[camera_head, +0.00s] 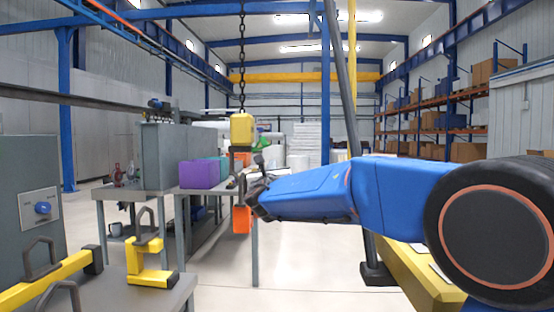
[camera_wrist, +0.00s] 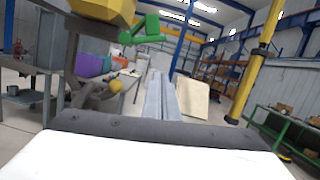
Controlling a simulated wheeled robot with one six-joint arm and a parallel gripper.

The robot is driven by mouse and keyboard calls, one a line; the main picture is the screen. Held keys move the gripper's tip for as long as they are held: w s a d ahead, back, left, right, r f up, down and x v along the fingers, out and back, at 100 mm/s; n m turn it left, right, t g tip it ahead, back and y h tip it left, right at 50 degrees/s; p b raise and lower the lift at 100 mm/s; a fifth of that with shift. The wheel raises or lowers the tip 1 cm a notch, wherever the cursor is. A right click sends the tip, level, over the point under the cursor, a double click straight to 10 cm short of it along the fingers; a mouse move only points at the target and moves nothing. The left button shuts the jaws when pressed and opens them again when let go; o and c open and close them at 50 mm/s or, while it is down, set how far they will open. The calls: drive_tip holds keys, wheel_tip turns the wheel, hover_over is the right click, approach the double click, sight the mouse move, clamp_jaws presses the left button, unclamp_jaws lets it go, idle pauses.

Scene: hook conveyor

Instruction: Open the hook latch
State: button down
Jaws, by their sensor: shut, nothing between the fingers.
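A yellow hook block (camera_head: 242,130) hangs from a dark chain in the head view, left of centre. The dark hook below it is partly hidden near my gripper. In the wrist view the yellow block (camera_wrist: 103,8) fills the upper left, with the grey hook (camera_wrist: 74,60) under it. A small yellow knob (camera_wrist: 116,86) and a green piece (camera_wrist: 140,30) show close to the hook; I cannot tell which is the latch. My gripper (camera_head: 257,193) is beside the hook's lower part. In the wrist view my gripper (camera_wrist: 160,78) has its grey fingers together, empty, right of the hook; contact cannot be told.
A bench with a purple box (camera_head: 200,174) stands behind the hook. A grey table with a yellow clamp-like part (camera_head: 150,262) is at lower left. In the wrist view a yellow post (camera_wrist: 256,62) and a green table (camera_wrist: 285,128) stand right. Floor between is open.

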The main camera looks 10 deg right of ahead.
drive_tip(key=v, duration=0.9)
drive_tip(key=shift+s, duration=0.45)
drive_tip(key=shift+r, duration=0.2)
